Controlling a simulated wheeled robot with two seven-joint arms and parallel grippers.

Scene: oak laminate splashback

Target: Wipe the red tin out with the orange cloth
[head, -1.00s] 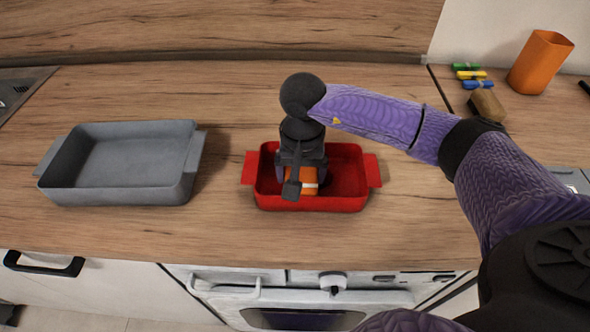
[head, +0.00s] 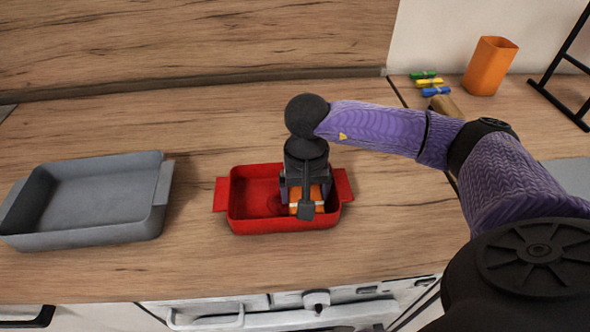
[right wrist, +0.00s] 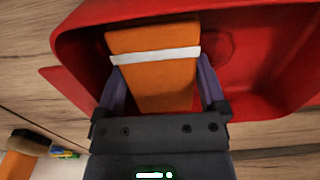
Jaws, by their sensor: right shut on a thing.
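The red tin (head: 250,222) stands on the wooden worktop, its two handles pointing left and right. My right gripper (head: 304,190) reaches down into its right half, shut on the orange cloth (head: 318,208). In the right wrist view the cloth (right wrist: 155,80), a folded orange pad with a white band, sits between the purple fingers, low inside the tin (right wrist: 270,60). Whether it touches the floor of the tin is hard to tell. A darker red smear shows on the tin's floor beside the cloth. My left gripper is not in view.
A grey baking dish (head: 85,236) stands to the left, with bare worktop between it and the tin. At the back right are an orange cup (head: 490,66), several coloured clips (head: 430,83), a brush (head: 446,106) and a black rack (head: 562,92).

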